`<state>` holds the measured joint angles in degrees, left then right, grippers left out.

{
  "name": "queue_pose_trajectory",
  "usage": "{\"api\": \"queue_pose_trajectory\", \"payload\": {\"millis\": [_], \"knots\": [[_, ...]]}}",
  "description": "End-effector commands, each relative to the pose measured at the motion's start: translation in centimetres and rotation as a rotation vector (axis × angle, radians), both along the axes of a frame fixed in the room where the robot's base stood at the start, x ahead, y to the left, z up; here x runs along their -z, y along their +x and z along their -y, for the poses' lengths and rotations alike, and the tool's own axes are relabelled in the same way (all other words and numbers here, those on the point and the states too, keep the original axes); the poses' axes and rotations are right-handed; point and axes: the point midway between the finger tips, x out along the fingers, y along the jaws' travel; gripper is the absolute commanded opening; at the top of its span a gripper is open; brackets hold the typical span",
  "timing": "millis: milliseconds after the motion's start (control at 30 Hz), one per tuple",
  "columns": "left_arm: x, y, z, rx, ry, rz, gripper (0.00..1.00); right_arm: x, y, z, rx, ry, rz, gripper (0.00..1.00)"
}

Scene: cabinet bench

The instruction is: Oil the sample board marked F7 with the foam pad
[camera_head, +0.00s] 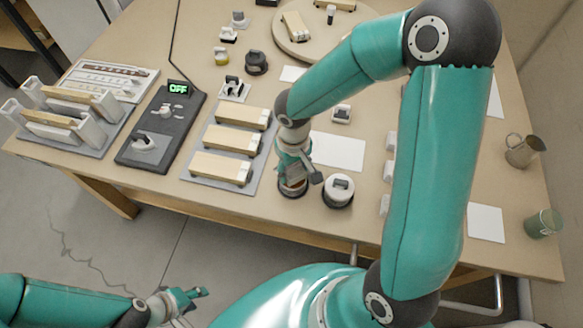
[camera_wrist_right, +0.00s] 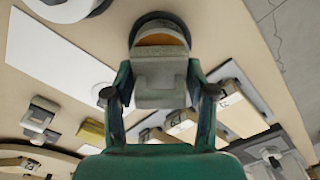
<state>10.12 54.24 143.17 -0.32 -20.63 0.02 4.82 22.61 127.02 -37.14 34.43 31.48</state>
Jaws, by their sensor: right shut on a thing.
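My right gripper (camera_head: 294,172) is shut on the grey block-shaped handle of the foam pad (camera_wrist_right: 162,82). Beyond the handle, a dark round dish with an orange-brown inside (camera_wrist_right: 160,36) shows. I cannot tell whether the pad touches the dish. Three pale wooden sample boards lie in a row on a grey mat: a far board (camera_head: 242,116), a middle board (camera_head: 231,140) and a near board (camera_head: 220,168). Their end marks are too small to read, so I cannot tell which is F7. My left gripper (camera_head: 199,293) is low at the left, off the table; its opening is unclear.
A white-topped round pot (camera_head: 338,189) stands just right of my right gripper. White sheets (camera_head: 338,151) lie beyond it. A dark device reading OFF (camera_head: 160,135) and a rack (camera_head: 75,118) are on the left. A jug (camera_head: 521,151) and a green cup (camera_head: 542,224) stand at right.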

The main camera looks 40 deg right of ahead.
Motion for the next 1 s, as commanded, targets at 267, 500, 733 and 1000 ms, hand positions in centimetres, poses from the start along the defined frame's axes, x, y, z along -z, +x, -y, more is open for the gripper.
{"api": "queue_pose_trajectory", "payload": {"millis": [267,500,733,1000], "knots": [[-0.03,0.00,0.00,0.000,0.000,0.000,0.40,-0.03,0.03,-0.05,-0.001,0.000,0.000,0.27],[0.00,0.00,0.00,0.000,0.000,0.000,0.40,-0.01,0.06,-0.08,-0.002,0.000,0.000,0.27],[0.23,0.00,0.00,0.000,0.000,0.000,0.40,0.21,0.08,-0.09,-0.002,0.000,0.000,0.27],[0.56,0.00,0.00,0.000,0.000,0.000,0.40,0.50,0.09,-0.11,-0.003,0.000,0.000,0.27]]}}
